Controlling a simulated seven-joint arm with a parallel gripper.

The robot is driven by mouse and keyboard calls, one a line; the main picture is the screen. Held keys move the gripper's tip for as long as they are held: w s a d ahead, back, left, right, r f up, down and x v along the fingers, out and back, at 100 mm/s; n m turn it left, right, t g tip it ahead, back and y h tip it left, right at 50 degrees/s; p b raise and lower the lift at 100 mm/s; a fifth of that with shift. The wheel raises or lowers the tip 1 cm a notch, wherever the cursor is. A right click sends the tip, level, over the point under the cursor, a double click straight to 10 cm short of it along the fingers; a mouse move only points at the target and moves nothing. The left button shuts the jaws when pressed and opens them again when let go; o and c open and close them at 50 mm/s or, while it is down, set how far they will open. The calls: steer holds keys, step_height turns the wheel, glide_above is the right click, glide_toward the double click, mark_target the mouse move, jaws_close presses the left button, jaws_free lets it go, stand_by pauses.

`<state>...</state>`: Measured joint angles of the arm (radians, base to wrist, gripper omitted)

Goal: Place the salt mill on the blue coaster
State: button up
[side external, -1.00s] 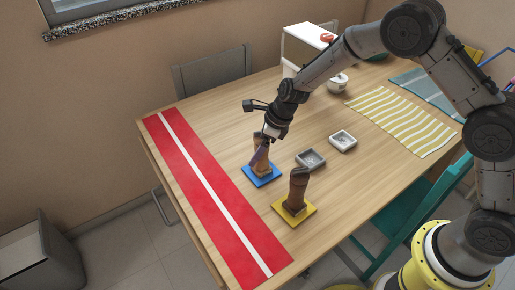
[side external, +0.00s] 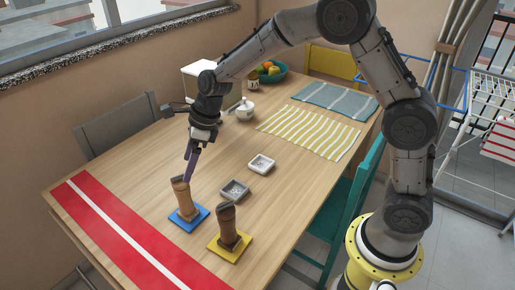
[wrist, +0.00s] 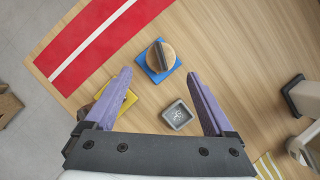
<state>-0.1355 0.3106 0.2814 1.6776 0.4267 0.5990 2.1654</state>
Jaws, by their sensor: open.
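A light wooden mill (side external: 182,199) stands upright on the blue coaster (side external: 188,225). A darker brown mill (side external: 227,224) stands on a yellow coaster (side external: 216,247). I cannot tell by any label which is the salt mill. My gripper (side external: 187,178) is open, with its purple fingers just above and behind the light mill's top. In the wrist view, the light mill's round top (wrist: 161,62) lies near the gap between the open fingertips (wrist: 158,75), with the blue coaster (wrist: 142,66) under it. The dark mill is mostly hidden there behind the left finger.
A red runner with a white stripe (side external: 130,245) covers the left table end. A white pot (side external: 245,111), a fruit bowl (side external: 270,76) and a striped cloth (side external: 310,133) are farther back.

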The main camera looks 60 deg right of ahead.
steer(key=s+d+r+n+t+h, duration=0.1)
steer(key=s+d+r+n, duration=0.2)
steer(key=s+r+n, duration=0.35)
steer(key=s+d+r+n, duration=0.3)
steer(key=s+r+n, duration=0.3)
steer(key=s+n, duration=0.15)
steer(key=s+d+n+h, duration=0.1)
steer(key=s+d+n, duration=0.1)
steer(key=s+n, duration=0.4)
steer(key=s+d+n+t+h, duration=0.1)
steer(key=s+d+n, duration=0.2)
steer(key=s+n, duration=0.4)
steer(key=shift+s+d, duration=0.35)
steer(key=shift+s, duration=1.9)
steer(key=shift+r, duration=0.1)
